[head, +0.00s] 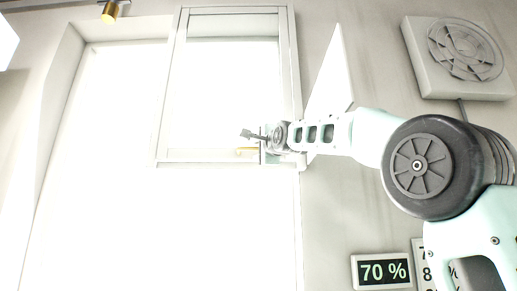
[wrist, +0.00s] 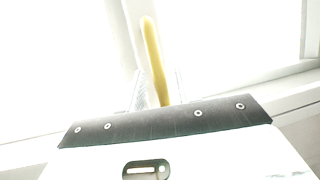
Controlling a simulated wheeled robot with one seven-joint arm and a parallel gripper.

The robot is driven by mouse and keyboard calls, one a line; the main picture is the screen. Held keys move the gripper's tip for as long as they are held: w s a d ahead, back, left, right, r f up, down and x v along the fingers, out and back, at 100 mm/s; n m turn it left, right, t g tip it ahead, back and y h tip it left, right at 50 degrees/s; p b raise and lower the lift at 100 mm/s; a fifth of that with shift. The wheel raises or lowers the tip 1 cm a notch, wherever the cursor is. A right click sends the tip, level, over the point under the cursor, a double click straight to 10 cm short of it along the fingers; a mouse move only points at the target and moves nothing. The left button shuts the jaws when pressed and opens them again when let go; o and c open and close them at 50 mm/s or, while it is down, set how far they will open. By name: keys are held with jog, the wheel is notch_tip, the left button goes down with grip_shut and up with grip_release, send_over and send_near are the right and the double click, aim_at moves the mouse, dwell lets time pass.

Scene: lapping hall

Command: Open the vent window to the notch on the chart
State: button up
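The vent window (head: 232,22) is a white-framed pane set in the upper part of a large bright window. Whether it is ajar is hard to tell in the glare. My gripper (head: 258,138) is at the lower right of the vent, by the handle. In the wrist view the yellow handle (wrist: 154,55) stands up between the pale fingers of my gripper (wrist: 158,92); contact is unclear. A chart (head: 420,255) with large digits is at the lower right, mostly hidden by my arm.
A display (head: 382,271) on the wall reads 70 %. A thin white panel (head: 331,75) juts out right of the vent, close to my arm. A round fan unit (head: 464,52) is at the upper right. A brass-coloured fitting (head: 109,11) is at the top left.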

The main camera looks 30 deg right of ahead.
grip_shut()
jog(key=shift+s+a+f+b, duration=0.15)
jog(key=shift+s+a+b, duration=0.15)
jog(key=shift+b, duration=0.4)
jog(key=s+a+r+b, duration=0.2)
jog(key=s+a+b, duration=0.4)
jog(key=s+b, duration=0.2)
jog(key=shift+s+r, duration=0.25)
jog(key=shift+s, duration=0.3)
jog(key=shift+o, duration=0.6)
grip_release()
jog(key=shift+f, duration=0.1)
